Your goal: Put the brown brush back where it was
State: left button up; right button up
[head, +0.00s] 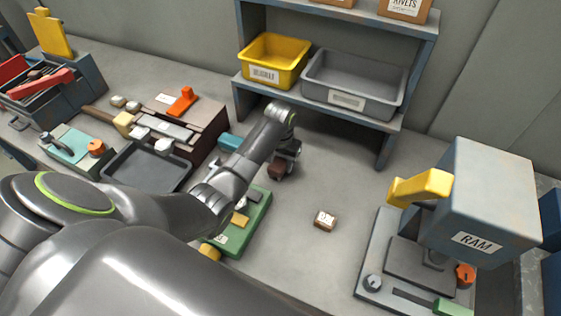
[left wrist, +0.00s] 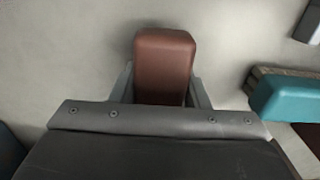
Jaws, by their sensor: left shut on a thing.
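The brown brush (left wrist: 165,60) is between the two fingers of my left gripper (left wrist: 163,92) in the left wrist view; its top is a rounded brown block. In the head view my left gripper (head: 284,165) points down near the table's middle, in front of the shelf, and is shut on the brush. Only a small dark brown part of the brush (head: 276,169) shows there. Its lower part is hidden, and I cannot tell whether it touches the table. My right gripper is not in view.
A teal block (left wrist: 284,99) is close by, right of the gripper in the wrist view. A green fixture (head: 246,228) lies partly under my arm. A small labelled block (head: 325,220) and the RAM press (head: 490,200) are to the right. The shelf (head: 385,150) holds yellow (head: 272,60) and grey (head: 355,82) bins.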

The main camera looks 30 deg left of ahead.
pick_arm(q)
jog(key=o, duration=0.9)
jog(key=shift+o, duration=0.2)
notch_tip(320, 180, up, 7)
jog(key=shift+r+b, duration=0.15)
jog(key=shift+b, duration=0.2)
notch_tip(320, 180, up, 4)
jog(key=shift+f+p, duration=0.15)
jog(key=shift+p, duration=0.65)
jog(key=shift+r+p, duration=0.65)
jog(key=shift+f, duration=0.1)
